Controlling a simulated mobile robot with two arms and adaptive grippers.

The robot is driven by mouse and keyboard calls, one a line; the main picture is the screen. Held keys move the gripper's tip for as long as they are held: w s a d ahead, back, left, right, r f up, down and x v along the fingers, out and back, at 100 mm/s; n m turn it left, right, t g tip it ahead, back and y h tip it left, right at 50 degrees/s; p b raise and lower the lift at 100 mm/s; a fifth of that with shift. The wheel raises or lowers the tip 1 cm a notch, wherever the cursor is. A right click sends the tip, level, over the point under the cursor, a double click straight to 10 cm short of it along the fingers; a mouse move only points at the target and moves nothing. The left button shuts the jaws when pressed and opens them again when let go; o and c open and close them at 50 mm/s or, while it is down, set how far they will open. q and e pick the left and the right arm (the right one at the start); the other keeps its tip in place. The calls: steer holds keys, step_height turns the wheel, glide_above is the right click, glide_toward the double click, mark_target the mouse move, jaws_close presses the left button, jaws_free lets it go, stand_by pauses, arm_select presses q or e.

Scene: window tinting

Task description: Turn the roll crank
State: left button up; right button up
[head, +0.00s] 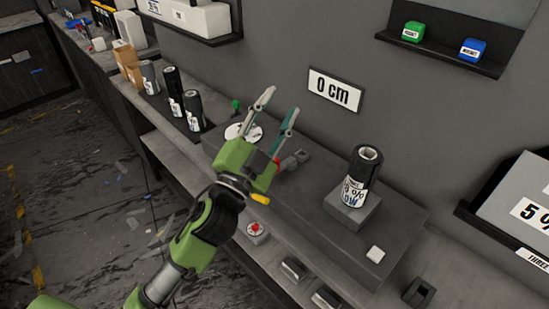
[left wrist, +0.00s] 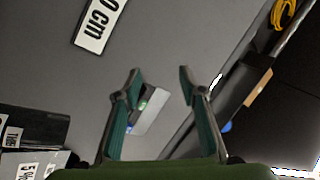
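A white disc (head: 243,132) with a green knob (head: 236,105) stands at the far left end of the grey bench platform (head: 315,205); it may be the crank, but I cannot tell for certain. A black roll (head: 365,165) with a white label stands upright on a grey block (head: 352,208). My right gripper is out of view.
A "0 cm" sign (head: 336,90) hangs on the wall. A shelf (head: 440,52) holds a green block (head: 413,32) and a blue block (head: 473,49). Several dark rolls (head: 172,88) stand on the left counter.

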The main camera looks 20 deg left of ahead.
arm_select(q)
steer(key=s+d+r+m+g+h, duration=0.3)
steer(key=d+r+m+h, duration=0.6)
steer(key=m+h, duration=0.3)
steer(key=s+d+f+m+g+h, duration=0.25)
steer(key=s+d+m+g, duration=0.35)
steer(key=d+m+g, duration=0.65)
steer(key=m+g+y, duration=0.2)
steer(key=m+y, duration=0.4)
steer(key=y, duration=1.1)
glide_toward(283, 162)
steer(key=shift+n, duration=0.25)
steer(key=f+p, duration=0.2)
steer(key=f, duration=0.1)
steer(key=f+p, duration=0.1)
steer(key=f, duration=0.1)
steer(key=shift+s+d, duration=0.1)
steer(key=shift+d, duration=0.2)
